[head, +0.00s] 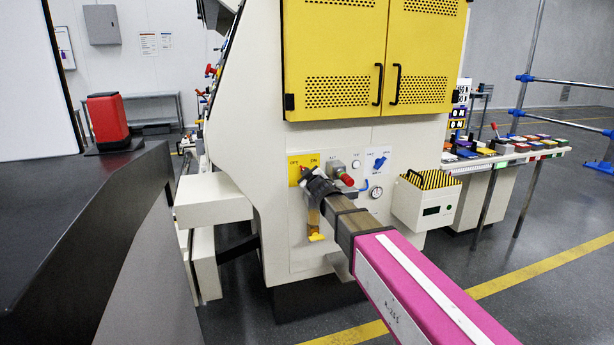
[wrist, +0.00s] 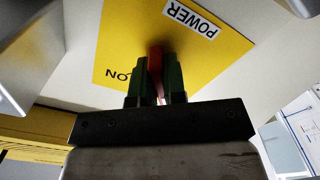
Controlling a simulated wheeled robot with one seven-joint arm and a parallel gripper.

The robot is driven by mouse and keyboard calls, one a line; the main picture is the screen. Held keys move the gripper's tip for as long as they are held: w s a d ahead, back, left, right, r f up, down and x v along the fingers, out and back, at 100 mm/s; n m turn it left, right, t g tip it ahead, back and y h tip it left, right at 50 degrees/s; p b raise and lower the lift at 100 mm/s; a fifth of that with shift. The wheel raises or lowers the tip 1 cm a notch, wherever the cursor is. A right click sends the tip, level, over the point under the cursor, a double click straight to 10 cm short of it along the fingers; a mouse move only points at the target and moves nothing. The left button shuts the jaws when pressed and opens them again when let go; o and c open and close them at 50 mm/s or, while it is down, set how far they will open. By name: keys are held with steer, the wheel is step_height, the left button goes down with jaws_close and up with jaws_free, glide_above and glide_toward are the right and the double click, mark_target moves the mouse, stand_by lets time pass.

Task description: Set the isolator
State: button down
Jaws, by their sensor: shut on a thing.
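The isolator is a red handle (wrist: 155,62) on a yellow plate (wrist: 110,50) marked POWER and ON in the wrist view. In the head view the yellow plate (head: 293,168) is on the cream machine's front, with small lettering along its top. My gripper (wrist: 156,76) is shut on the red handle, one dark green finger on each side of it. In the head view my gripper (head: 307,176) covers the handle and part of the plate. The handle's exact angle is hard to tell, and the fingers partly hide the ON label.
Right of the plate are a red knob (head: 347,180), a blue lever (head: 380,163) and a round gauge (head: 376,192). A yellow hooked fitting (head: 316,236) is below. A striped-top box (head: 427,200) juts out at right. A dark counter (head: 75,220) stands at left.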

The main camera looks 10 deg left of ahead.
steer(key=shift+n, duration=0.7)
steer(key=c, duration=1.2)
jaws_free()
steer(key=v, duration=1.1)
steer(key=shift+a, duration=0.1)
